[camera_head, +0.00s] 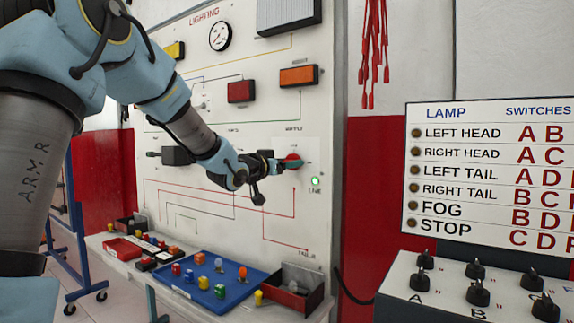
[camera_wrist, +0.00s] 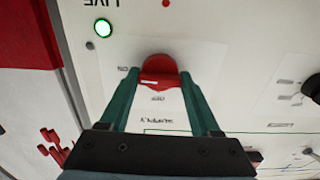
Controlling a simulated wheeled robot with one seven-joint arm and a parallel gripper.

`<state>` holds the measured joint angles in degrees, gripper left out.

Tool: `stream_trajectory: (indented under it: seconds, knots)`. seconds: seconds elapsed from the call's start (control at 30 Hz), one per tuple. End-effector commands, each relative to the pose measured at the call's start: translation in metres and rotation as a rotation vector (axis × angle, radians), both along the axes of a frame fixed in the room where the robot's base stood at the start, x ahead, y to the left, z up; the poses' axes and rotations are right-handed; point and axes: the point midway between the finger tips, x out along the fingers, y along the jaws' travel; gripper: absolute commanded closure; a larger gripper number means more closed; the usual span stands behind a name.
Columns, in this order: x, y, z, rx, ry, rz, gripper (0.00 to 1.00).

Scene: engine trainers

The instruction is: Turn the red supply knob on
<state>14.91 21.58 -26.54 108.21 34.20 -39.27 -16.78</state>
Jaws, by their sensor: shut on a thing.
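The red supply knob (camera_head: 293,161) sits on the white lighting board (camera_head: 262,215). In the wrist view the knob (camera_wrist: 160,70) is between the two green fingers of my gripper (camera_wrist: 160,80), with the SUPPLY, ON and OFF lettering around it upside down. My gripper (camera_head: 281,163) reaches the board from the left and is shut on the knob. The small LIVE lamp (camera_head: 315,181) below right of the knob glows green; it also glows in the wrist view (camera_wrist: 103,27). The fingers partly hide the knob's sides, and its exact pointer direction is hard to tell.
Below the board, a bench holds a blue tray (camera_head: 238,298) of coloured parts and a dark red bin (camera_head: 312,297). A switch box (camera_head: 447,299) with black knobs and a lamp chart (camera_head: 410,225) stand at right. Red leads (camera_head: 374,55) hang beside the board.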

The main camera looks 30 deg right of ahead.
Motion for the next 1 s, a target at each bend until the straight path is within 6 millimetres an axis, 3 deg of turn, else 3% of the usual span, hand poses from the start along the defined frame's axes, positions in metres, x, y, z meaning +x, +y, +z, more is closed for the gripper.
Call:
stream_trajectory:
  seconds: [0.07, 0.1, 0.33, 0.67, 1.0]
  knots:
    - [0.000, 0.000, -0.001, 0.003, -0.001, 0.000, 0.92]
    - [0.000, 0.000, -0.001, 0.003, -0.001, 0.000, 0.33]
    - [0.000, 0.000, 0.000, 0.001, 0.000, 0.000, 0.07]
    - [-0.002, 0.004, 0.000, 0.000, -0.001, 0.000, 0.06]
    - [-0.030, 0.056, -0.001, 0.002, -0.004, 0.004, 0.06]
